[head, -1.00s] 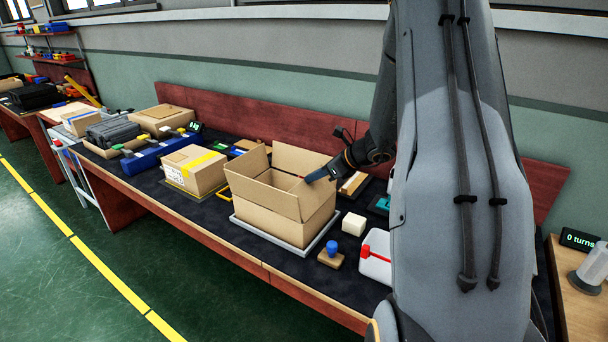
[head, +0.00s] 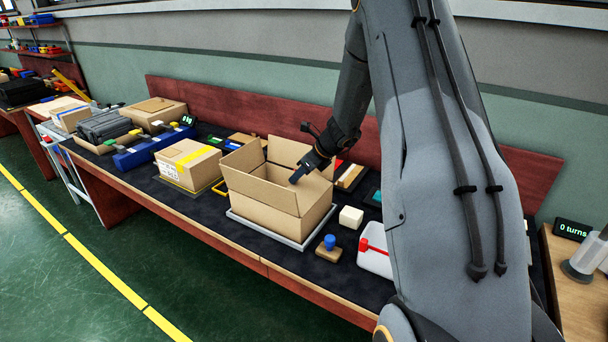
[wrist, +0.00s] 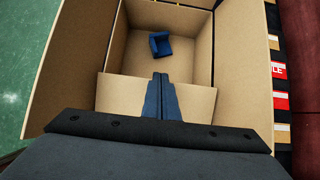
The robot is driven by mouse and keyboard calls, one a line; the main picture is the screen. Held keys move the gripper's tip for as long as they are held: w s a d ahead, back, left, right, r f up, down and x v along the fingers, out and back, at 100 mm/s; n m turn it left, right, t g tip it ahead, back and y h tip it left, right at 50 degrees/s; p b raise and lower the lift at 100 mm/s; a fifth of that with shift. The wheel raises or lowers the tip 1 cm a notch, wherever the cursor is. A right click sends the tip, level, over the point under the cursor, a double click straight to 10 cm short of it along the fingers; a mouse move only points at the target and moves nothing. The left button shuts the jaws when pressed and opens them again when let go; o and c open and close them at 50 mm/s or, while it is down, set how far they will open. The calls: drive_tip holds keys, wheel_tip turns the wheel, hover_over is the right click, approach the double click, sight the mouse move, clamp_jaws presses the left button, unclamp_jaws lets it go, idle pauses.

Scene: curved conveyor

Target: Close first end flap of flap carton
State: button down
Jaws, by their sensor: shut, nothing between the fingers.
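The open flap carton (head: 262,218) sits on a light grey plate on the bench, its long front flap (head: 255,193) and back flap standing up. In the wrist view, the end flap (wrist: 115,92) nearest my gripper leans inward over the opening. The far end flap (wrist: 178,3) and the two long side flaps (wrist: 72,65) (wrist: 240,60) stand open. My gripper (head: 295,179) is shut and empty at the carton's right end. Its fingers (wrist: 160,80) lie over the leaning flap, their tips near its edge; contact is hard to tell. A blue object (wrist: 160,44) lies on the carton floor.
A taped carton (head: 188,164) stands left of the flap carton. A white block (head: 351,217), a blue-knobbed stamp (head: 329,248) and a white box with a red handle (head: 374,250) stand to its right. The red back panel (head: 220,112) runs behind.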

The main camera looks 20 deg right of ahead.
drive_tip(key=shift+b+x, duration=0.95)
drive_tip(key=shift+x, duration=0.6)
drive_tip(key=shift+s+f, duration=0.1)
drive_tip(key=shift+f, duration=0.05)
drive_tip(key=shift+r+p, duration=0.65)
drive_tip(key=shift+r, duration=0.2)
